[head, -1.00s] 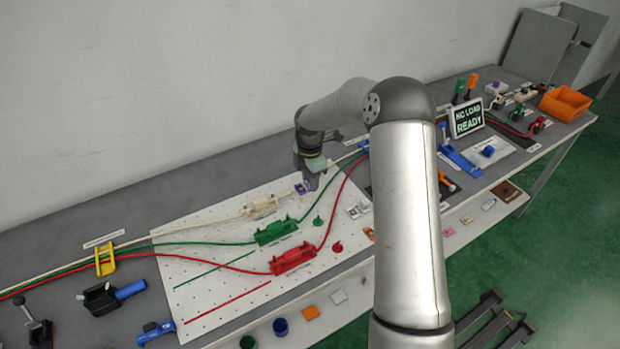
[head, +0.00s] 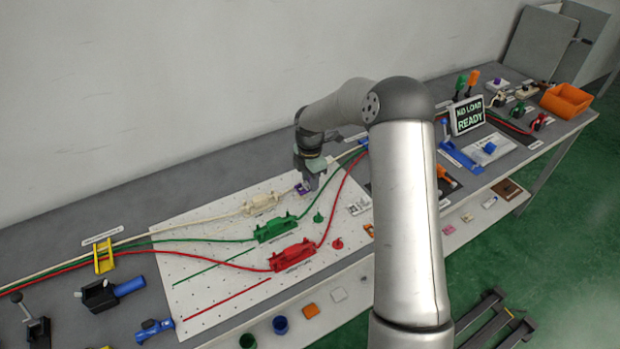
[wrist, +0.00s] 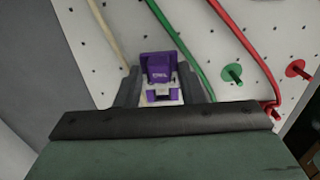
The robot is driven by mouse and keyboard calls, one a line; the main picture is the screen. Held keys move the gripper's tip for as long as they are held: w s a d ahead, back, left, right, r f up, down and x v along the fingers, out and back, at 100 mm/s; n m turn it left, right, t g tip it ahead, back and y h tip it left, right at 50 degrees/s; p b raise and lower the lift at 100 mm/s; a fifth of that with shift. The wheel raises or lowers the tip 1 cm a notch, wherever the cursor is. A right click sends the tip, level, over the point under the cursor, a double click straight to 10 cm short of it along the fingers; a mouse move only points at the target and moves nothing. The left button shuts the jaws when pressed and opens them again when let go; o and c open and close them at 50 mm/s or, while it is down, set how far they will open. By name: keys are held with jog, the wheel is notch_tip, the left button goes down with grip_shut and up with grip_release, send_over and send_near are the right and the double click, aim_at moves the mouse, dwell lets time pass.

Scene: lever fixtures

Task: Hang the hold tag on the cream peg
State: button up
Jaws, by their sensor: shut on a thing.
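The hold tag is a purple piece with small pale lettering (wrist: 160,68). It sits between the two dark fingers of my gripper (wrist: 158,88), which is shut on it. In the head view my gripper (head: 309,184) is low over the upper right part of the white pegboard, and a bit of the purple tag (head: 302,189) shows at its tip. I cannot tell whether the tag touches the board. I cannot make out the cream peg; the tag or gripper may hide it. The cream clamp fixture (head: 262,203) is to the left of the gripper.
A green peg (wrist: 232,73) and a red peg (wrist: 299,69) stand to the right of the tag in the wrist view. Cream, green and red cables cross the pegboard (head: 195,275). Green (head: 276,229) and red (head: 293,254) fixtures lie lower down.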

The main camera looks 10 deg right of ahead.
jog(key=shift+f, duration=0.2)
jog(key=shift+f+b, duration=0.5)
jog(key=shift+f, duration=0.05)
jog(key=shift+f, duration=0.15)
jog(key=shift+f+b, duration=0.3)
jog(key=shift+f, duration=0.1)
dwell(0.4)
jog(key=o, duration=1.5)
